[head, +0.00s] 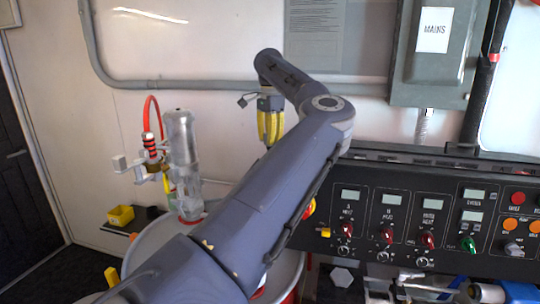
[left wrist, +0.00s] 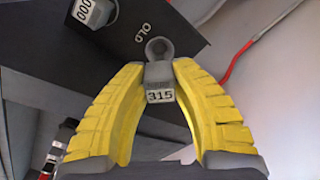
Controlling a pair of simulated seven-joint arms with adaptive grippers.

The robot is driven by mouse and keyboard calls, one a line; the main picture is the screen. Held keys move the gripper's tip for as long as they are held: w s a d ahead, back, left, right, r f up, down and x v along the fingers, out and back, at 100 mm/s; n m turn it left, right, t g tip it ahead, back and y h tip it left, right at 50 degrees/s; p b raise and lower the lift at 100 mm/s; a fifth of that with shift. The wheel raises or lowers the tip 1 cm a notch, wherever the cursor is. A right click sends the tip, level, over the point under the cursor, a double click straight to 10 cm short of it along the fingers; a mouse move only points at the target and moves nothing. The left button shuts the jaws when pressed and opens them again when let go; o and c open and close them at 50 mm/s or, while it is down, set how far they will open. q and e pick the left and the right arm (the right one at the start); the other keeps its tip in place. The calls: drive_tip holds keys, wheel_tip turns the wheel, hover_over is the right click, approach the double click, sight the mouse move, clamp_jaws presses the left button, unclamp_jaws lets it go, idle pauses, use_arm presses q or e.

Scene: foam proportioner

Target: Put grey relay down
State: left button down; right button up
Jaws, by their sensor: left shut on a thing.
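My left gripper (head: 270,140) points down in the head view, in front of the white wall, with its yellow fingers close together. Behind the relay is a dark surface (left wrist: 165,22) marked OLD. Whether the relay touches that surface cannot be told. Another light-grey block (left wrist: 92,10) marked 000 is at the top left of that view. The relay cannot be made out in the head view. My right gripper is not in view.
A control panel (head: 365,215) with dials and displays stands at the right. A grey MAINS box (head: 433,60) hangs above it. A clear cylinder (head: 182,150) and a red hose (head: 148,105) stand left of my arm.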

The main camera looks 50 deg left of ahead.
use_arm(q)
drive_tip(key=shift+f, duration=2.8)
drive_tip(key=shift+f, duration=0.35)
drive_tip(key=c, duration=1.2)
unclamp_jaws()
drive_tip(key=shift+o, duration=0.2)
drive_tip(key=shift+r, duration=0.15)
wheel_tip(320, 180, up, 12)
drive_tip(key=shift+r, duration=0.2)
